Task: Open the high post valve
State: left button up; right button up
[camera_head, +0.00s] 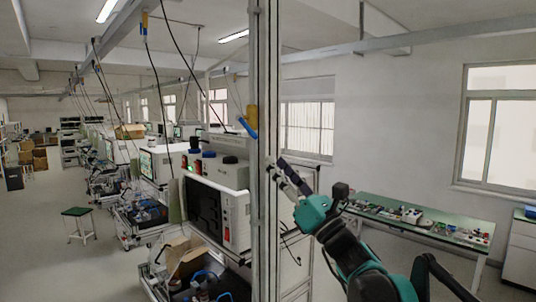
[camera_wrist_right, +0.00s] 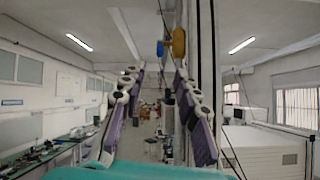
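The high post valve has a yellow body (camera_head: 252,113) on the grey vertical post (camera_head: 266,60) and a blue lever (camera_head: 247,128) slanting down beside it. In the right wrist view, the yellow body (camera_wrist_right: 179,42) and blue lever (camera_wrist_right: 160,48) show above the fingers, beside the post. My right gripper (camera_head: 280,170) is right of the post and lower than the valve in the head view. In the wrist view its two fingers (camera_wrist_right: 157,80) are spread, with nothing between them, apart from the valve. My left gripper is not in view.
A white machine (camera_head: 215,205) stands left of the post. A green-topped bench (camera_head: 390,202) with small parts lies along the right wall. A green stool (camera_head: 77,212) stands at left. A dark hose (camera_head: 168,95) hangs left of the post. Open floor shows at the left.

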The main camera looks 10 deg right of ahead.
jog(key=shift+s+d+f, duration=0.2)
jog(key=shift+s+f, duration=0.1)
jog(key=shift+f, duration=0.05)
jog(key=shift+r, duration=0.15)
grip_shut()
jog(key=n+g+h+p, duration=0.3)
jog(key=n+g+p, duration=0.1)
jog(key=n, duration=1.6)
send_near(250, 128)
jog(key=a+r, duration=0.1)
jog(key=r, duration=0.1)
jog(key=s+d+r+n+g+h+p, duration=0.3)
jog(key=s+r+n, duration=0.35)
jog(key=n, duration=1.15)
jog(key=shift+t+h, duration=0.4)
jog(key=shift+h, duration=0.2)
jog(key=shift+w+a+f+p, duration=0.35)
jog(key=shift+w+a+f, duration=0.65)
jog(key=shift+w, duration=0.8)
jog(key=shift+w+a+f+p, duration=0.4)
jog(key=shift+w+a+f, duration=0.55)
jog(key=shift+w, duration=0.85)
jog(key=shift+w+a+f+p, duration=0.35)
jog(key=shift+w+a+f, duration=0.6)
jog(key=shift+w, duration=0.9)
